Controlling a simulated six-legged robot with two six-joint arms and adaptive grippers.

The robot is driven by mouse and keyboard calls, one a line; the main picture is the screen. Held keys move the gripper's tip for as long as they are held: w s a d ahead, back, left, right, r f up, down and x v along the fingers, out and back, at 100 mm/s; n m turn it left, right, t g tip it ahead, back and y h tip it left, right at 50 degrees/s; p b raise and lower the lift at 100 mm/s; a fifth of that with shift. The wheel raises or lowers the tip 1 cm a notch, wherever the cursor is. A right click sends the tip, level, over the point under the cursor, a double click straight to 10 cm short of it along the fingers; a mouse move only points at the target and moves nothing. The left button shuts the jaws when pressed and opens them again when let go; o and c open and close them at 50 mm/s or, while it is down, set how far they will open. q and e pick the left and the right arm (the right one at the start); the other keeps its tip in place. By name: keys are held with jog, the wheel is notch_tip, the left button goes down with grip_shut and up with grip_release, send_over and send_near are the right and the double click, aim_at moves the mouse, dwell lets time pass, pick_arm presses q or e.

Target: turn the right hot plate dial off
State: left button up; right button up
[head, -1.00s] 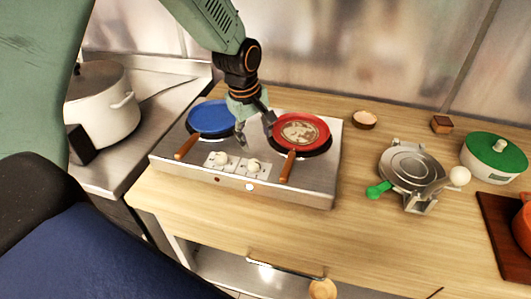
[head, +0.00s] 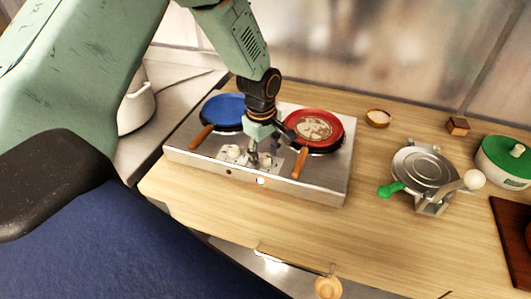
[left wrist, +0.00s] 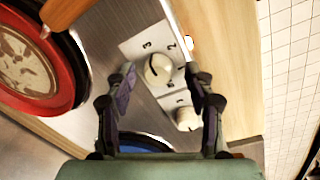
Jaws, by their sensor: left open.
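The steel hot plate (head: 325,178) stands on the wooden counter with two cream dials on its front. My left gripper (head: 259,160) points down over the right dial (head: 266,160), partly hiding it in the head view. In the left wrist view my left gripper (left wrist: 160,76) is open, and the right dial (left wrist: 158,68) shows between its fingertips, with the numbers 3 and 2 beside it. I cannot tell if the fingers touch it. The left dial (left wrist: 187,118) shows lower, beside one finger; it also shows in the head view (head: 233,152). My right gripper is out of view.
A blue pan (head: 223,109) and a red pan (head: 327,124) sit on the burners, their wooden handles flanking the dials. A round metal press (head: 424,167) with a green handle and a green-lidded pot (head: 505,158) stand to the right. The counter front (head: 225,208) is clear.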

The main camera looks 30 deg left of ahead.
pick_arm(q)
jog(key=shift+a+f, duration=0.1)
jog(key=shift+f, duration=0.05)
jog(key=shift+w, duration=0.1)
jog(key=shift+c, duration=0.2)
jog(key=shift+w, duration=0.1)
jog(key=c, duration=0.7)
grip_shut()
